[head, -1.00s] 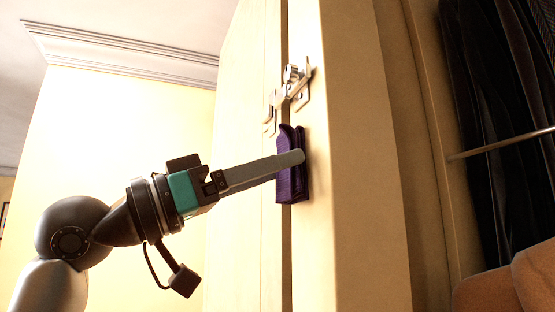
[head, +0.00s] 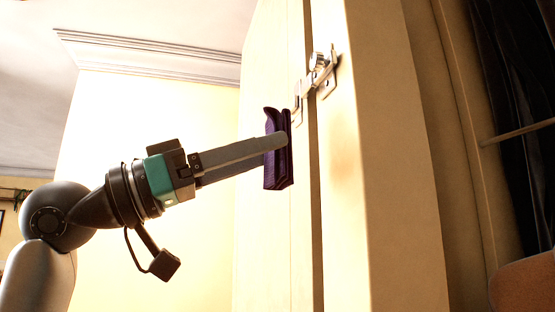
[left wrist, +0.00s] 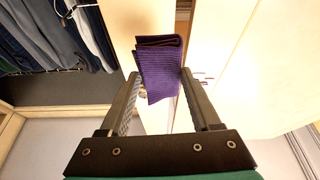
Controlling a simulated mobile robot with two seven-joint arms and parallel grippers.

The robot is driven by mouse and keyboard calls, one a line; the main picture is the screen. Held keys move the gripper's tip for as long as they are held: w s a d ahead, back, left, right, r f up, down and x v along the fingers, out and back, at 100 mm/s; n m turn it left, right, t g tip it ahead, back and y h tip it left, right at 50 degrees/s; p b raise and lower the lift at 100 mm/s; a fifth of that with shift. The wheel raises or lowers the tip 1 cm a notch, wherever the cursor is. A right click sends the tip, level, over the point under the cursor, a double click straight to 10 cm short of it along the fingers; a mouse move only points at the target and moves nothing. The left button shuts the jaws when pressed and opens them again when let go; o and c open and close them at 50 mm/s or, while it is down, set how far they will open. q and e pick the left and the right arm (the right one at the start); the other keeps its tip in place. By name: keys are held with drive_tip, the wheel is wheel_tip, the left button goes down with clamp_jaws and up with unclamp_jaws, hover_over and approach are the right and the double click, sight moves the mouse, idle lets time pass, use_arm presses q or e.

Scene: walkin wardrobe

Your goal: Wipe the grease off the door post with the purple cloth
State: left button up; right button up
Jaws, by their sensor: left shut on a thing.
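My left gripper (head: 281,144) comes in from the left and is shut on the folded purple cloth (head: 272,176). The ribbed cloth stands upright between the fingertips, and it also shows in the left wrist view (left wrist: 161,72). The pale wooden door post (head: 350,235) rises to the right of the cloth. A faint brownish smudge (head: 344,163) shows on its face, a little below the hinge. In the head view the cloth appears left of the post with a gap between them. My right gripper is not in view.
A pale door panel (head: 266,235) is behind the gripper. Dark clothes hang from a rail (head: 525,130) at the right; more show in the left wrist view (left wrist: 50,35).

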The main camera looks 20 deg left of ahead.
use_arm(q)
drive_tip(key=shift+s+a, duration=0.2)
drive_tip(key=shift+a, duration=0.1)
drive_tip(key=shift+s+a+b, duration=0.2)
drive_tip(key=shift+s+a, duration=0.25)
drive_tip(key=shift+a, duration=0.2)
drive_tip(key=shift+s+a+b, duration=0.2)
drive_tip(key=shift+s+a, duration=0.2)
drive_tip(key=shift+a, duration=0.2)
